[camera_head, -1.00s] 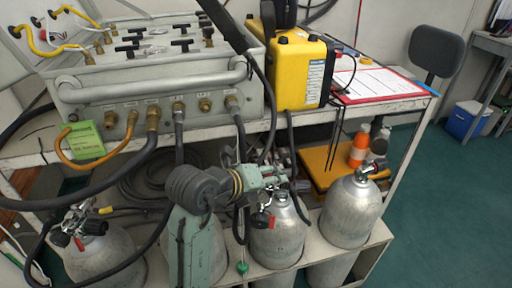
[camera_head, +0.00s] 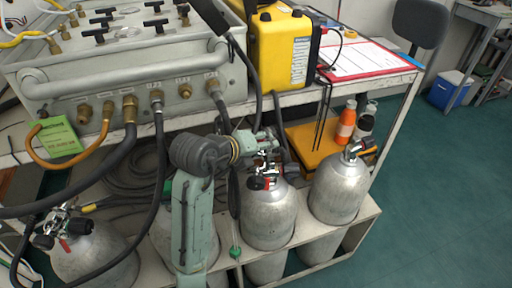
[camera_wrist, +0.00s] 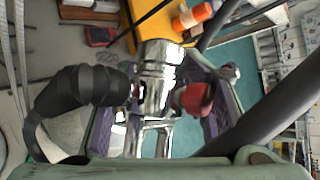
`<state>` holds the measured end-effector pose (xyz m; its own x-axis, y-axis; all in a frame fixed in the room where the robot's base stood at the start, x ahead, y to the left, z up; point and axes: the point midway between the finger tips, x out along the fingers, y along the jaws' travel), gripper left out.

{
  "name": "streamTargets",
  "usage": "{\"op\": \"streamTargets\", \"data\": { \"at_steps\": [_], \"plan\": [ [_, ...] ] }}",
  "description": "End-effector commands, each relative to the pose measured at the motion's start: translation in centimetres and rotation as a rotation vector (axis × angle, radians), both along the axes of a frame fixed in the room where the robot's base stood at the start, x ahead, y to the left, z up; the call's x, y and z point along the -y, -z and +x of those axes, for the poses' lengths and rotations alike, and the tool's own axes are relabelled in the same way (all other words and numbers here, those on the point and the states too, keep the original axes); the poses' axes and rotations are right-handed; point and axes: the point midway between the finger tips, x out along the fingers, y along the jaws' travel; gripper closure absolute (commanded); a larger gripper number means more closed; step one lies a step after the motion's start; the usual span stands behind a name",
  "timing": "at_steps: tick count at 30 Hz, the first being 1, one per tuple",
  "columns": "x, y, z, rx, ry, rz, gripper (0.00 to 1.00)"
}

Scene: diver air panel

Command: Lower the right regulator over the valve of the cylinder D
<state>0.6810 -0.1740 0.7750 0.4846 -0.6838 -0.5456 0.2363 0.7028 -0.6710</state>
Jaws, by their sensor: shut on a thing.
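My gripper (camera_head: 266,142) is shut on a regulator (camera_head: 264,172) with a chrome body, black knob and red part. It is held at the top of the third cylinder from the left (camera_head: 268,215); that cylinder's valve is largely hidden, and I cannot tell whether they touch. In the wrist view the regulator's chrome body (camera_wrist: 158,72) lies between the fingers, with a black knob on the left and a red one on the right. The rightmost cylinder (camera_head: 340,188) stands upright, its valve (camera_head: 358,150) showing. No letters are readable, so I cannot tell which is cylinder D.
The grey air panel (camera_head: 130,90) and yellow case (camera_head: 283,50) stand on the bench above. Hoses (camera_head: 160,185) hang near my arm. An orange bottle (camera_head: 346,122) stands behind the rightmost cylinder. Another cylinder (camera_head: 92,258) with a regulator stands at left.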

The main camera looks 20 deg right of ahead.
Motion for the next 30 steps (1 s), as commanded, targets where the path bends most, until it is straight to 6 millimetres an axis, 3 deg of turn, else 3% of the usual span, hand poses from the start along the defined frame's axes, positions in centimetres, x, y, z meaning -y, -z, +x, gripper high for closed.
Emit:
{"op": "streamTargets", "data": {
  "at_steps": [14,24,30],
  "plan": [
    [2.9,0.3,2.2,0.004,0.001,0.0,1.0],
    [2.8,3.5,2.2,-0.003,0.002,0.006,1.0],
    [3.0,4.3,2.1,-0.007,0.005,0.007,1.0]
  ]
}}
